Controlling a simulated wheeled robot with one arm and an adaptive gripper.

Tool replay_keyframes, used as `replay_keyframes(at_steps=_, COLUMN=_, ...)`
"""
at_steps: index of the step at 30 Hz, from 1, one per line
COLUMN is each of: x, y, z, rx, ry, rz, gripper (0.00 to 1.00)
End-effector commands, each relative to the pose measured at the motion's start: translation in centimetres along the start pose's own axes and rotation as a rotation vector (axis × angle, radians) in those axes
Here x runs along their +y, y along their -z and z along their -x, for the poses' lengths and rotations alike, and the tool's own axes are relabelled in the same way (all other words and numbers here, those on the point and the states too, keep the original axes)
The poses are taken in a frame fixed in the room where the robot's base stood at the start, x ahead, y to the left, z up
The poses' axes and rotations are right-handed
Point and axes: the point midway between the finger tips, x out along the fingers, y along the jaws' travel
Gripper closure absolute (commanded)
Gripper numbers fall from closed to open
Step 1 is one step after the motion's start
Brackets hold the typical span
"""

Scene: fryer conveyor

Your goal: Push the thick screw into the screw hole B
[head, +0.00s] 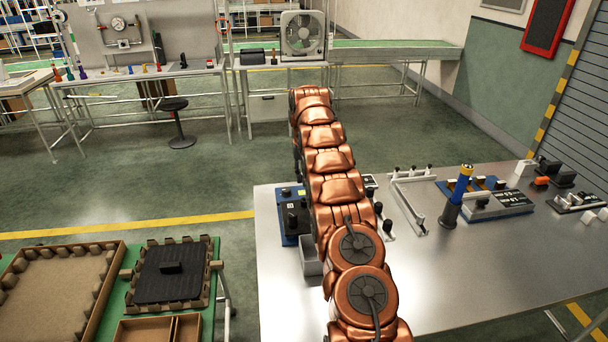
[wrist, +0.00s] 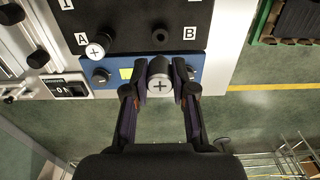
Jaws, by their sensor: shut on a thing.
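The thick screw (wrist: 160,85) has a silver cross-slotted head and a dark body. In the wrist view my gripper (wrist: 160,93) is shut on it from both sides. Screw hole B (wrist: 159,36) is a dark round hole on the black panel (wrist: 130,22), left of the letter B. The held screw appears just below that hole in the picture, apart from it. Another cross-headed screw (wrist: 95,51) sits below the letter A. In the head view my arm hides the gripper and the held screw; part of the blue and black box (head: 290,226) shows left of the arm.
The panel's blue front (wrist: 210,69) has small dark knobs. The metal table (head: 480,262) bears a blue-and-yellow tool (head: 458,195) and other fixtures on the right. Bare tabletop lies in front of them.

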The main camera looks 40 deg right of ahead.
Motion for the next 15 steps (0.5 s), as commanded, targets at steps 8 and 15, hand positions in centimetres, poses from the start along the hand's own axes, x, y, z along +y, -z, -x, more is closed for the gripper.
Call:
replay_keyframes(at_steps=8, x=0.0, y=0.0, z=-1.4, rx=-0.001, ry=0.000, rz=-0.001, gripper=1.00)
replay_keyframes(at_steps=15, x=0.0, y=-0.1, z=-2.6, rx=-0.002, ry=0.001, rz=0.000, gripper=1.00)
